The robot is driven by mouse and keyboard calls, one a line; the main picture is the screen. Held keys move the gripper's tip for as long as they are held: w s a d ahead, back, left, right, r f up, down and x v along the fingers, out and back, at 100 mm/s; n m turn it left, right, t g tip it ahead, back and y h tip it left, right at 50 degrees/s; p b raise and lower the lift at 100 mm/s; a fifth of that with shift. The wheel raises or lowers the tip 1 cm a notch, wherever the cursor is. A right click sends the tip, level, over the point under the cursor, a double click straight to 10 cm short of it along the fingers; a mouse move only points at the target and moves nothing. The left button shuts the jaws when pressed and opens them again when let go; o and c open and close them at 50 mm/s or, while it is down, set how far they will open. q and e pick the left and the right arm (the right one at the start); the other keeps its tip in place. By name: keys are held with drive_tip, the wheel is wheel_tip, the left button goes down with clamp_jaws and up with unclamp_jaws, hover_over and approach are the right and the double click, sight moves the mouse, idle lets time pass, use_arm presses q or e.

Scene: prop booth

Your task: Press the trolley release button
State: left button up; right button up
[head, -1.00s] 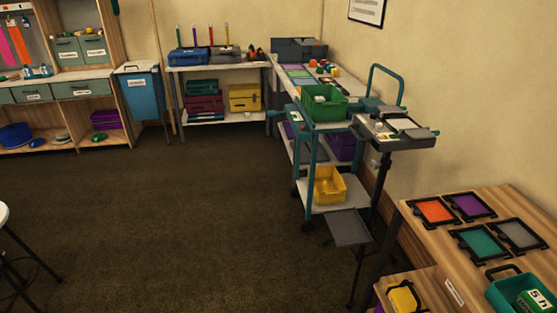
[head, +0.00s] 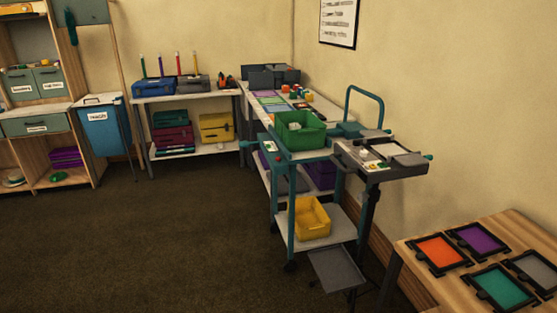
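The teal-framed trolley (head: 291,222) stands right of the middle, in front of the back-right table. A green bin (head: 302,139) is on its top and a yellow bin (head: 313,223) on its lower shelf. A small white panel with a green spot (head: 270,147) shows at the trolley's left top edge. A grey tray-like unit (head: 385,158) with small white, green and yellow parts stands at its right side. I cannot tell which part is the release button. Neither of my grippers is in view.
Open dark floor (head: 150,240) lies left of the trolley. A wooden bench (head: 420,275) with several coloured framed panels is at lower right. A grey plate (head: 337,270) sits low in front of the trolley. Tables (head: 187,96), a blue bin (head: 103,128) and shelves line the back.

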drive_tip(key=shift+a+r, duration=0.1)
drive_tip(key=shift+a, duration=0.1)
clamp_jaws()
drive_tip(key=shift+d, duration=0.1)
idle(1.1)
